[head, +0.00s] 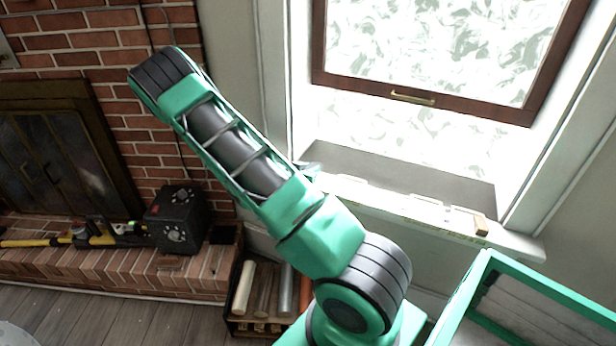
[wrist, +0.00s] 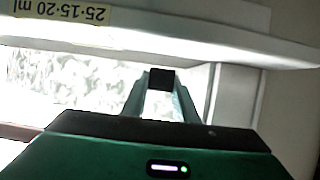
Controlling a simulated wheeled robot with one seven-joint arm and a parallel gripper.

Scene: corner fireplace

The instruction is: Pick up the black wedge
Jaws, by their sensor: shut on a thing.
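In the wrist view my gripper (wrist: 161,92) has two green fingers, with a small black block (wrist: 161,79) between their tips. This block appears to be the black wedge; only one dark, squarish face shows, so its wedge shape cannot be made out. The fingers are closed on it, and it stands out against the bright window behind. In the head view my green arm crosses the middle, and neither the gripper nor the wedge can be made out there.
A green-rimmed crate (head: 470,290) stands lower right.

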